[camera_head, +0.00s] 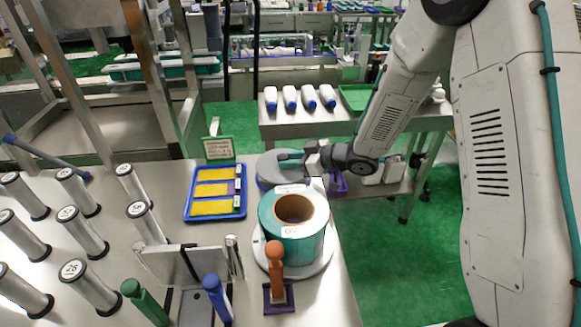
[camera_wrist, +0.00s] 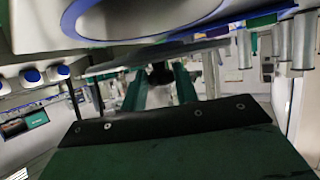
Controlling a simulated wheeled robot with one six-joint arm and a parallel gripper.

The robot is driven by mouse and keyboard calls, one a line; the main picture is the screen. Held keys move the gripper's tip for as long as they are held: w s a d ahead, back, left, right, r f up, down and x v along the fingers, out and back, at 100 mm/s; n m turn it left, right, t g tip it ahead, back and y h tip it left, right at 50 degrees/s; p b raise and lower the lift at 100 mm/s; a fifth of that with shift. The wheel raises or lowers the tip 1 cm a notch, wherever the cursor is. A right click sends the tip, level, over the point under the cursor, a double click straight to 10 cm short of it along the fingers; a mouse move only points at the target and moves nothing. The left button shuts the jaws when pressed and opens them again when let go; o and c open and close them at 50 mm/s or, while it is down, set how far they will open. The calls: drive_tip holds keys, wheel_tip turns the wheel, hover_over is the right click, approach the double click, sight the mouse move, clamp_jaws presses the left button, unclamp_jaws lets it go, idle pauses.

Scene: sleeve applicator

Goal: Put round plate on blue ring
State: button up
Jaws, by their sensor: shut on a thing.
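The round plate (camera_head: 270,168) is a grey disc at the back right of the near table in the head view. My gripper (camera_head: 291,160) reaches in from the right and is shut on the plate at its right side. The blue ring (camera_head: 262,184) shows as a blue edge just below the plate's left front. In the wrist view, which looks upside down, the blue ring (camera_wrist: 82,18) fills the top left, and the plate (camera_wrist: 140,60) is a thin slab edge at the fingers. A narrow gap seems to lie between them; the exact contact is unclear.
A teal roll (camera_head: 290,241) on a white round base stands just in front of the plate. A blue tray (camera_head: 216,213) with yellow pads lies to the left. An orange-handled tool (camera_head: 275,265) and several metal posts stand nearer. A back bench (camera_head: 315,120) holds white bottles.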

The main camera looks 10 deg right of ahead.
drive_tip(key=shift+f, duration=1.25)
drive_tip(key=shift+a+f, duration=0.1)
drive_tip(key=shift+f, duration=0.05)
drive_tip(key=o, duration=1.1)
drive_tip(key=shift+s+r, duration=0.1)
drive_tip(key=shift+r, duration=0.15)
drive_tip(key=v, duration=1.2)
